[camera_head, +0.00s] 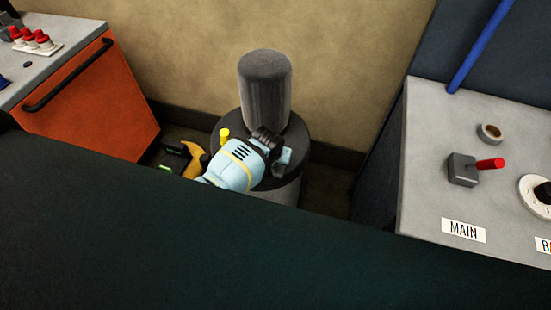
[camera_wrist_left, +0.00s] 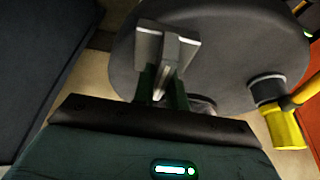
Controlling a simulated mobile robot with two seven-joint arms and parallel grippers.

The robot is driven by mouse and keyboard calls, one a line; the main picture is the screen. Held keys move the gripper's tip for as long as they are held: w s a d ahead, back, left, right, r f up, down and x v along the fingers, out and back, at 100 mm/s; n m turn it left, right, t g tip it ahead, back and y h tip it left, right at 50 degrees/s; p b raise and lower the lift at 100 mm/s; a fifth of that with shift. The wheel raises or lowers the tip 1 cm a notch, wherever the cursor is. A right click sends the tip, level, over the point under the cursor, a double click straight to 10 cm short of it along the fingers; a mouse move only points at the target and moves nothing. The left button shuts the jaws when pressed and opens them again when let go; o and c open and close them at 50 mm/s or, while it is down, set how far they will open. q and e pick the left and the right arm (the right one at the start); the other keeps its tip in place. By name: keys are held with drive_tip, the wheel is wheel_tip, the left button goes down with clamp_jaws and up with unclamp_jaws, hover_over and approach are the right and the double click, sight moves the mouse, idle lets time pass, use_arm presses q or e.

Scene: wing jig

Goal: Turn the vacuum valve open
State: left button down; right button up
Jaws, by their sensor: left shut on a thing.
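The vacuum pump stands against the wall in the head view, a grey tank with a dark round top (camera_head: 235,160) and an upright dark cylinder (camera_head: 264,90). The top also fills the upper part of the left wrist view (camera_wrist_left: 235,50). My left gripper (camera_head: 287,157) is over the front right part of that top. In the left wrist view its grey fingertips (camera_wrist_left: 166,48) are close together, shut on a small part that looks like the vacuum valve's handle. That part is mostly hidden by the fingers, so its angle cannot be told. My right gripper is not in view.
A yellow fitting (camera_head: 224,135) stands at the pump's left side. An orange cabinet (camera_head: 90,100) is on the left. A dark surface (camera_head: 190,245) covers the foreground.

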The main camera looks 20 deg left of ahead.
sight(273, 166)
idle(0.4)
use_arm(q)
drive_tip(key=c, duration=1.4)
unclamp_jaws()
drive_tip(key=shift+c, duration=0.2)
drive_tip(key=shift+v, duration=3.9)
drive_tip(key=s+f+t+h, duration=0.1)
drive_tip(key=s+f, duration=0.3)
drive_tip(key=s, duration=0.4)
drive_tip(key=s+f+t+h, duration=0.1)
drive_tip(key=s+f+t, duration=0.1)
drive_tip(key=s+f, duration=0.45)
drive_tip(key=s+a+r+m+t, duration=0.1)
drive_tip(key=s+a+r, duration=0.1)
drive_tip(key=s, duration=0.6)
drive_tip(key=s+a+r+t, duration=0.1)
drive_tip(key=s+a+r, duration=0.1)
drive_tip(key=s, duration=0.6)
drive_tip(key=shift+a+r+m, duration=0.4)
drive_tip(key=shift+a, duration=0.05)
